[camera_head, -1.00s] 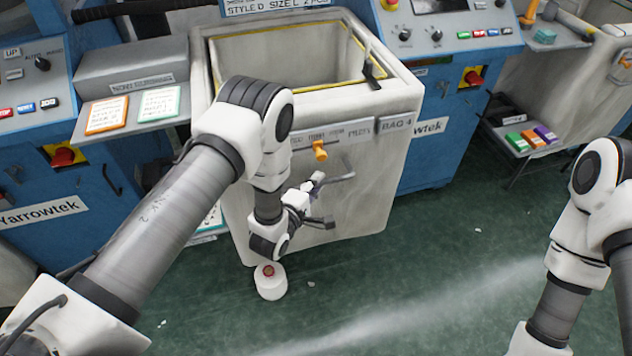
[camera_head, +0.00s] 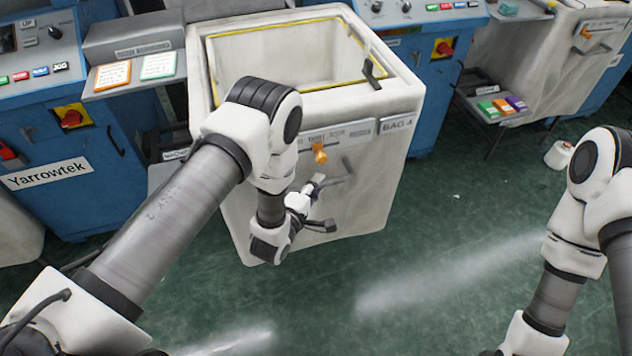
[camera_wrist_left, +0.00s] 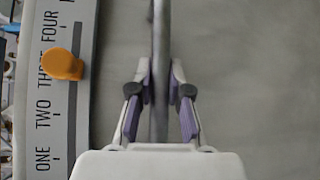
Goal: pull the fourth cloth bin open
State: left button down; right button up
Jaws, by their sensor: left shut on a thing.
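The fourth cloth bin (camera_head: 375,170), off-white and labelled BAG 4, stands well forward of the blue machine fronts. Its open top has a yellow-edged rim and a dark lever at the right. My left gripper (camera_head: 322,203) is at the bin's front face, on its grey bar handle (camera_head: 348,169). In the left wrist view, the purple-padded fingers (camera_wrist_left: 160,105) stand on both sides of the handle bar (camera_wrist_left: 161,60). An orange pointer (camera_head: 320,153) sits on the front scale strip, and in the wrist view it shows near THREE. My right gripper is out of view.
Blue machines flank the bin, with a Yarrowtek one (camera_head: 50,173) at left and another (camera_head: 440,80) at right. The green floor (camera_head: 440,250) ahead is clear.

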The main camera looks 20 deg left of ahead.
pick_arm(q)
jog(key=c, duration=1.1)
grip_release()
jog(key=shift+a, duration=0.1)
jog(key=f+v, duration=0.1)
jog(key=v, duration=0.6)
jog(key=shift+s+r, duration=0.2)
jog(key=shift+r, duration=0.25)
jog(key=s+a+f+m+g+y, duration=0.2)
jog(key=s+a+f+m+g, duration=0.1)
jog(key=s+f+m+g, duration=0.4)
jog(key=s+a+f+m+g+y, duration=0.1)
jog(key=s+a+f+m+g, duration=0.25)
jog(key=s, duration=0.45)
jog(key=s+m+g, duration=0.5)
jog(key=s+m, duration=0.1)
jog(key=s, duration=0.5)
jog(key=shift+a, duration=0.5)
